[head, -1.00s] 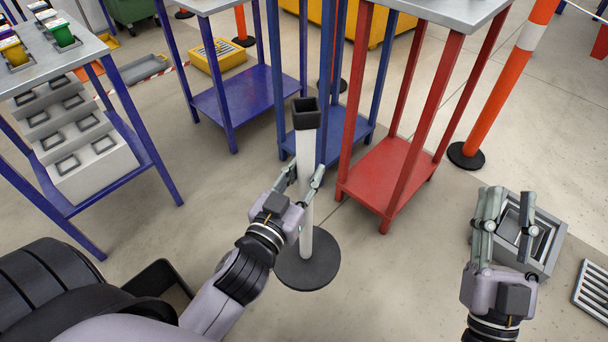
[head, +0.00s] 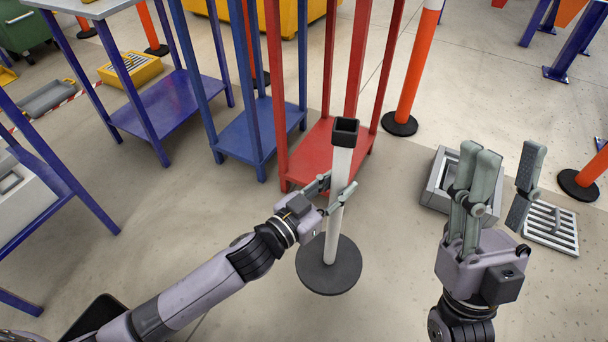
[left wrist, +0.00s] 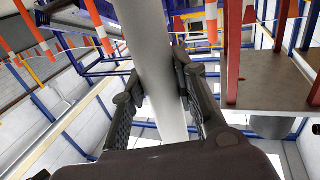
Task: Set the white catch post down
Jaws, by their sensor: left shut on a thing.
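The white catch post (head: 341,178) has a black square cap (head: 344,131) on top and a round dark base (head: 329,265) at the bottom. It stands nearly upright, leaning slightly in the head view. I cannot tell whether its base touches the floor. My left gripper (head: 337,195) is shut on the post's shaft below the cap. In the left wrist view the white shaft (left wrist: 158,60) passes between both fingers. My right gripper (head: 500,185) is open and empty, to the right of the post.
A red stand (head: 320,150) is close behind the post, with blue stands (head: 250,135) to its left. A grey box (head: 437,180) and a slatted grate (head: 549,226) lie beyond my right gripper. An orange post (head: 414,75) stands further back. Floor before the post is clear.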

